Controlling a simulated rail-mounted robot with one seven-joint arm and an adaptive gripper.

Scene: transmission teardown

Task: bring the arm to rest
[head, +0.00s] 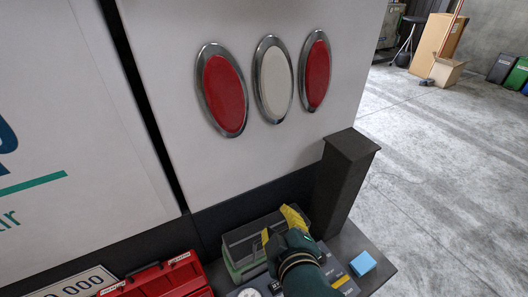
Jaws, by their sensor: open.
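My gripper (279,226) shows near the bottom middle of the head view, with yellow fingers at the end of a dark green arm. Its fingers are apart and I see nothing between them. It is at the right side of a grey, see-through box with a green lower part (243,246). I cannot tell whether the fingers touch the box. The lower part of my arm is cut off by the bottom edge of the picture.
A red case (165,282) lies left of the box. A light blue block (362,263) sits on the dark surface at right. A dark post (346,180) stands behind it. A white vehicle wall with oval red and white lamps (222,93) rises behind. Open concrete floor (440,180) lies right.

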